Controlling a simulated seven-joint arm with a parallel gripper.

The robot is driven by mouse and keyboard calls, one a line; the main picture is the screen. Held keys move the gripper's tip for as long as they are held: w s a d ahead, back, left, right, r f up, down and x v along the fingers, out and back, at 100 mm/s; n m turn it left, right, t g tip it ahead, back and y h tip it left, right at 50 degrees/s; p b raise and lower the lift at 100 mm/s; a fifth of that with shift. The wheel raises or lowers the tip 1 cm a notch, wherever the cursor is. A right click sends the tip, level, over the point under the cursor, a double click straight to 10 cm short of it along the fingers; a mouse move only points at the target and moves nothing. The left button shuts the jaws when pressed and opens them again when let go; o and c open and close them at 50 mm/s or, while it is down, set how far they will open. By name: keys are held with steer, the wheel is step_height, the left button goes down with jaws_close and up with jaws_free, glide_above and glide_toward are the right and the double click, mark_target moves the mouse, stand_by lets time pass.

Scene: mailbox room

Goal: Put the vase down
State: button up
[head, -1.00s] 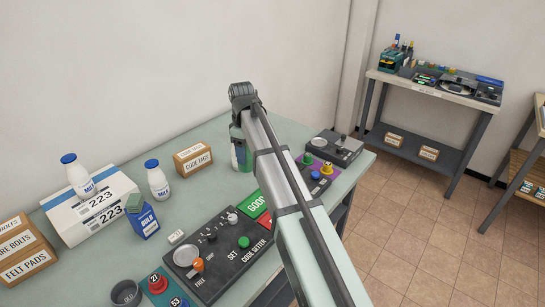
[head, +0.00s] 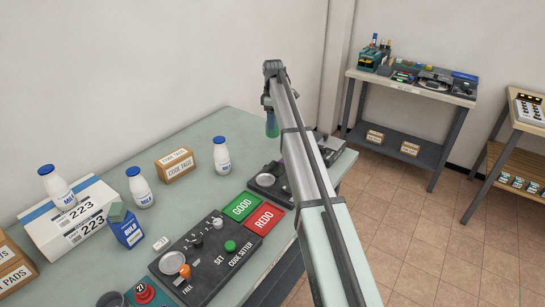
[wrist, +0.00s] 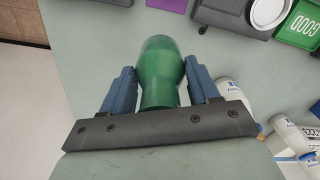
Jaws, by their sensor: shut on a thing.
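The green vase (head: 271,126) is in my gripper, near the back right part of the grey-green table (head: 210,130). In the wrist view the vase (wrist: 160,62) stands out between the two blue fingers, which are shut on it from both sides. My gripper (head: 269,104) is mostly hidden behind my arm in the head view; it also shows in the wrist view (wrist: 160,82). I cannot tell how far the vase's lower end is from the tabletop.
A milk bottle (head: 222,157) stands left of the vase, with a code tags box (head: 176,166) and another bottle (head: 140,187) further left. The code setter panel (head: 205,258) and the GOOD (head: 241,206) and REDO (head: 265,220) pads lie nearer. Bare tabletop lies behind the bottle.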

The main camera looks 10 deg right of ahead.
steer(key=shift+f+n, duration=0.1)
steer(key=shift+n, duration=0.3)
steer(key=shift+f, duration=4.95)
steer(key=o, duration=1.2)
steer(key=shift+f, duration=0.1)
step_height(320, 180, up, 12)
steer(key=shift+r, duration=0.15)
